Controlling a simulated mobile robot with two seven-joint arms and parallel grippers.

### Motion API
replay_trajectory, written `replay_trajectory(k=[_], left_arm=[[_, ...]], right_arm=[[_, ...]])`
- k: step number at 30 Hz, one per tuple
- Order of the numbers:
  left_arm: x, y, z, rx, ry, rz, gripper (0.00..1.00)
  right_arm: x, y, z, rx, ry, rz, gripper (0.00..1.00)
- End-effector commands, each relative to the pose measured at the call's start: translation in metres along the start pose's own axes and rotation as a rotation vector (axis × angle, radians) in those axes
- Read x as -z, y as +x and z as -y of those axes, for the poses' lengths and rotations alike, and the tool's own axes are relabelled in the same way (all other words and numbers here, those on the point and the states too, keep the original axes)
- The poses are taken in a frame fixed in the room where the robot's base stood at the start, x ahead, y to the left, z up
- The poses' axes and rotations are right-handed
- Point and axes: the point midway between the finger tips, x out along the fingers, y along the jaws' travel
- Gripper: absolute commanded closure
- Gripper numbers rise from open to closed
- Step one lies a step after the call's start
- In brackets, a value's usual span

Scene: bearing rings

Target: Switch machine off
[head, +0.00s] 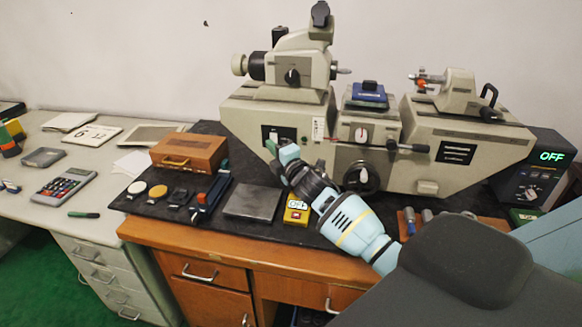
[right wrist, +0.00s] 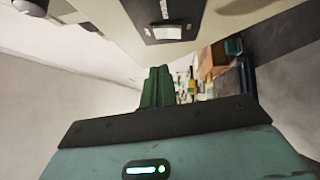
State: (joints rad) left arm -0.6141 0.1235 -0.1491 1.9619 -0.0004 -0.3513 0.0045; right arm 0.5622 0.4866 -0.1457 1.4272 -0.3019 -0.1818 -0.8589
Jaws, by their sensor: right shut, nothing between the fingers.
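The beige measuring machine (head: 360,140) stands on a black mat against the wall. Its switch panel (head: 279,134) is a dark plate with a white rocker on the front left of the base. The panel also shows at the top of the right wrist view (right wrist: 168,33). A black control box (head: 541,170) at the right shows green letters reading OFF. My right gripper (head: 271,147) is at the lower left of the panel, its green fingers closed together and empty. In the right wrist view the fingers (right wrist: 157,88) appear apart from the rocker. My left gripper is not in view.
A wooden box (head: 189,151) stands left of the machine. A grey plate (head: 252,202) and a yellow box (head: 297,211) lie on the mat in front. A calculator (head: 64,186) lies on the left desk. Free room is small near the panel.

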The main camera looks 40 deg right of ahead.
Motion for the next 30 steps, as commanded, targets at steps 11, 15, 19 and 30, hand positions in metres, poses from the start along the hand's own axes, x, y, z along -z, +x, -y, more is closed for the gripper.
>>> replay_trajectory(k=[11,15,19,30], left_arm=[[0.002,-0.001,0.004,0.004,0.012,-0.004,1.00],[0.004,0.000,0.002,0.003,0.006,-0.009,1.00],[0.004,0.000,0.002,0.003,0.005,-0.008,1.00],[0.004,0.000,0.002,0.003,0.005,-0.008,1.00]], right_arm=[[-0.001,-0.049,-0.009,-0.001,-0.003,-0.001,1.00],[-0.001,-0.070,-0.012,0.001,-0.001,-0.001,1.00],[-0.002,-0.085,-0.015,0.001,-0.001,-0.001,1.00],[-0.002,-0.099,-0.018,0.000,0.000,0.001,1.00]])
